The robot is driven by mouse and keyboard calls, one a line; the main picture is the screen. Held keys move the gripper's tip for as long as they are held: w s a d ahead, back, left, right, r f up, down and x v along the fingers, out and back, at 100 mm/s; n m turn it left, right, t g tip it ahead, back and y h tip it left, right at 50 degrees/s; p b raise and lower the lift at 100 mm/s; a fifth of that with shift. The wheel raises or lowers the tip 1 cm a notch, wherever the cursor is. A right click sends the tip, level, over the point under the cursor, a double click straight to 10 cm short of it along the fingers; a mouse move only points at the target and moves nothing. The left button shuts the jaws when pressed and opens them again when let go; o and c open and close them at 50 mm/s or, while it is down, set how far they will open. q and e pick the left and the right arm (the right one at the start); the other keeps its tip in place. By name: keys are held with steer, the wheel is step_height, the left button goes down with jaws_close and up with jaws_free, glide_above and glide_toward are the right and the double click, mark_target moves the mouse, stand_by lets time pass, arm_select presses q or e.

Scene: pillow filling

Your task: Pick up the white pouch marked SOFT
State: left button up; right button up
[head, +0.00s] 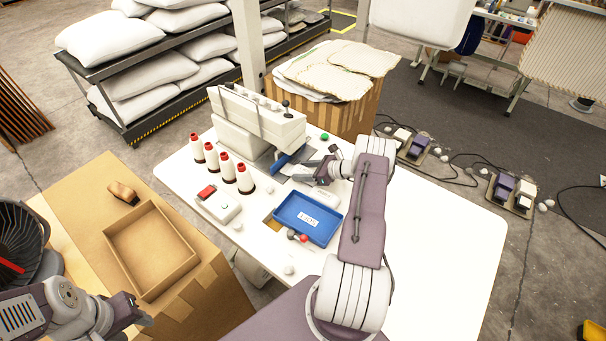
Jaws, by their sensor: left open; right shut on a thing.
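A small white pouch (322,196) shows at the back edge of the blue tray (281,221), just below my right gripper (313,178). No lettering can be read on it. My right gripper is shut, apparently on this pouch, but the contact is too small to see clearly. My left gripper (143,318) is open and empty at the bottom left, in front of the cardboard box and far from the pouch.
A white sewing machine (258,118) stands behind the tray. Several thread cones (227,168) and a control box (217,204) stand left of it. An open carton (150,250) lies at left. The white table (440,230) is clear at right.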

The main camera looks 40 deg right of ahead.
steer(key=shift+s+d+r+p, duration=0.2)
steer(key=shift+s+r+p, duration=0.15)
steer(key=shift+r+p, duration=0.2)
steer(key=shift+s+d+r+p, duration=0.2)
steer(key=shift+s+r+p, duration=0.15)
steer(key=shift+r, duration=0.25)
steer(key=p+v, duration=0.1)
steer(key=v, duration=0.3)
steer(key=p+v, duration=0.1)
steer(key=v, duration=0.4)
steer(key=f+p+v, duration=0.1)
steer(key=v, duration=0.3)
steer(key=shift+s+d+r, duration=0.15)
steer(key=shift+s+d, duration=0.05)
steer(key=shift+s, duration=0.2)
